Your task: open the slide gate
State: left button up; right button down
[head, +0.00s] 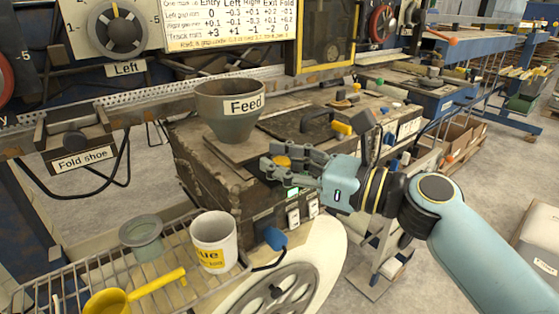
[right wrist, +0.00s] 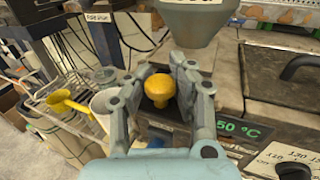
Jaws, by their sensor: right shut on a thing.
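A yellow knob (head: 282,161) sticks out from the front of the dark machine box, below the grey hopper labelled Feed (head: 228,110). I take it to be the slide gate's handle; the gate plate itself is hidden. My right gripper (head: 270,170) reaches in from the right with its fingers around the knob. In the right wrist view the yellow knob (right wrist: 160,88) sits between the two grey fingers, and the gripper is shut on it. The hopper (right wrist: 194,22) stands just above and behind. My left gripper is not in view.
A wire rack (head: 190,272) at lower left holds a white glue cup (head: 213,240), a grey-green cup (head: 141,235) and a yellow ladle (head: 108,302). A blue-handled crank (head: 275,239) is below the gripper. A green temperature display (right wrist: 238,128) is close to the right finger.

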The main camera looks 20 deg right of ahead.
jog(key=shift+a+r, duration=0.1)
jog(key=shift+a, duration=0.05)
dwell(0.3)
jog(key=shift+s+p, duration=0.25)
jog(key=shift+p, duration=0.25)
jog(key=c, duration=1.2)
grip_release()
jog(key=shift+d, duration=0.55)
jog(key=shift+o, duration=0.8)
jog(key=shift+a, duration=0.2)
jog(key=v, duration=1.2)
